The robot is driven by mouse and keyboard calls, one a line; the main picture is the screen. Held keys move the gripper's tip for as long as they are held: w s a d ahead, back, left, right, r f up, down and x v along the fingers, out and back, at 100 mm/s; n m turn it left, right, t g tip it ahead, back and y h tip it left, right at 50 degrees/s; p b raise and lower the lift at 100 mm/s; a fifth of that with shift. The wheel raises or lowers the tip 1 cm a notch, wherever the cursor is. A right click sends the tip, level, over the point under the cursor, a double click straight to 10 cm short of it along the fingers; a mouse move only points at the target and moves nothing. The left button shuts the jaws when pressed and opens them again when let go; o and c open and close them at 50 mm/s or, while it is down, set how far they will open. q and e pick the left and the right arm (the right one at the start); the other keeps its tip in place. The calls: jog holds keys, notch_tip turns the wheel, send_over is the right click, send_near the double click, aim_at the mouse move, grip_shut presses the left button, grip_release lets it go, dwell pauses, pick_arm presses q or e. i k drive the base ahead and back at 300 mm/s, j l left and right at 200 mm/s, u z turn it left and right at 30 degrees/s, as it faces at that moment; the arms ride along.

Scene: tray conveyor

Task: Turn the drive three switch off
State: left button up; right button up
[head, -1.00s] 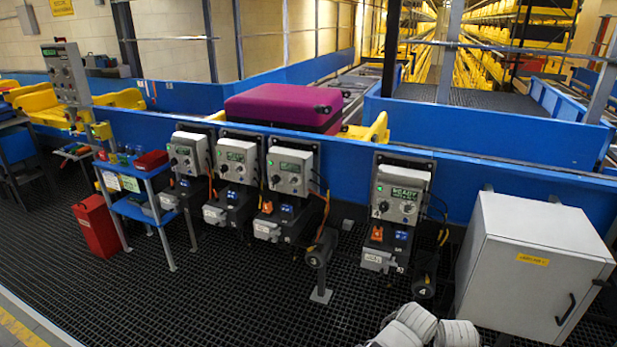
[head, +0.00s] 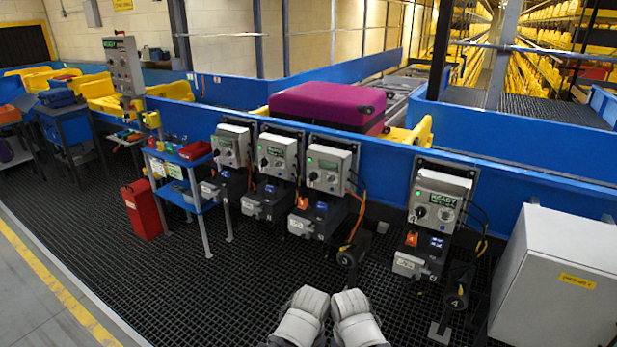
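Several grey drive boxes hang in a row on the blue conveyor wall. The third from the left (head: 330,167), taken as drive three, has a small lit green screen and a dark round knob. Below it is a dark unit (head: 318,222) with an orange switch (head: 302,203), a blue part beside it and a pale box in front. The orange switch is too small to read its position. A round motor (head: 347,257) stands to its lower right. Two pale grey parts of my arms show at the bottom centre, apart from the drives; no gripper fingers are visible.
The fourth drive box (head: 439,200) reads READY. A white cabinet (head: 560,280) stands at the right. A blue trolley (head: 187,190) and red bin (head: 142,210) stand left. A purple suitcase (head: 328,104) lies on the conveyor. Open dark grating (head: 200,295) lies in front of the drives.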

aim_at(314, 176)
jog(key=i+z, duration=0.1)
jog(key=i, duration=0.95)
jog(key=i+j+z, duration=0.1)
jog(key=i, duration=0.95)
